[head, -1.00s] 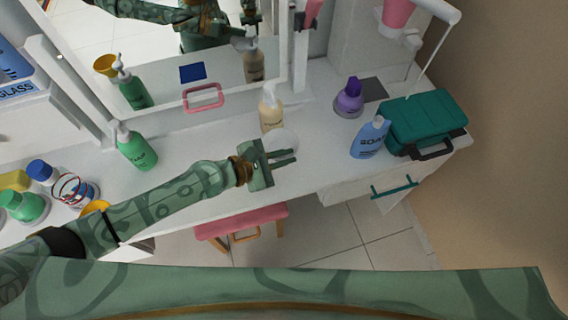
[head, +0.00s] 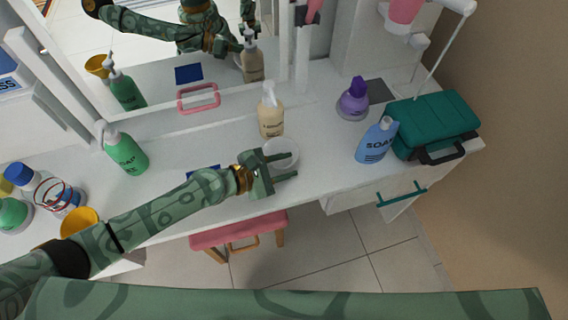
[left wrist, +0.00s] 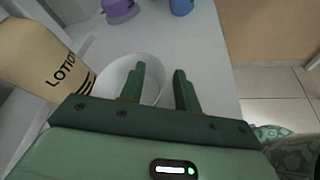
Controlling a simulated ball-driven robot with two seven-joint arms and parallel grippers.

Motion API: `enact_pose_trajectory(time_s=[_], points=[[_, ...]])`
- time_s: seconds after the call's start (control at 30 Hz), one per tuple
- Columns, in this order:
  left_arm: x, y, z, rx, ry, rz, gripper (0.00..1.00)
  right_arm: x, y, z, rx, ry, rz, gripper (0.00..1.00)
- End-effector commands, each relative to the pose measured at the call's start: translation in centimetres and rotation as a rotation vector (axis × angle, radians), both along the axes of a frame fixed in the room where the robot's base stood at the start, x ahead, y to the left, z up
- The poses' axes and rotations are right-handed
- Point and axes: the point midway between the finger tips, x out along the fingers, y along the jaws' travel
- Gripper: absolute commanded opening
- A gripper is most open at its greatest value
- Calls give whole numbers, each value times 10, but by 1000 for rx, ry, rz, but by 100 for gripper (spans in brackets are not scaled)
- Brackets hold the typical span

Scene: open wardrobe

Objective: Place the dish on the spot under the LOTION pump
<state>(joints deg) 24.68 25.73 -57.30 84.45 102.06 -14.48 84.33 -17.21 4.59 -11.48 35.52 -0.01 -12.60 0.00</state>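The white, see-through dish (head: 281,152) stands on the white counter, just in front of the beige LOTION pump bottle (head: 270,118). The dish also shows in the left wrist view (left wrist: 115,75), with the LOTION bottle (left wrist: 38,58) to its left. My left gripper (head: 289,165) is open at the dish's near side. In the left wrist view one finger overlaps the dish and the other is outside it, with the rim between them; whether they touch it I cannot tell. My right gripper is not directly in view.
A blue SOAP bottle (head: 376,142), purple bottle (head: 354,100) and teal case (head: 433,125) stand right. A blue patch (head: 203,172) is partly behind my arm. A pink stool (head: 240,232) is below the counter edge.

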Motion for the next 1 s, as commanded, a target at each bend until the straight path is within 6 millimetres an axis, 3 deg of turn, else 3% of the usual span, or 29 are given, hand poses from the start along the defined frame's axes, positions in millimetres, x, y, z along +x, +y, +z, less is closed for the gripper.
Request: enact_pose_trajectory(time_s=[0.27, 0.73, 1.0], points=[[0, 0, 5, 0, -1, 1, 32, 1, 1, 4, 1, -3, 0, 36], [-46, 79, 33, 4, 1, -1, 32, 2, 1, 7, 1, -5, -1, 36], [-57, 98, 43, 0, 1, 0, 32, 2, 1, 5, 1, -4, -1, 36]])
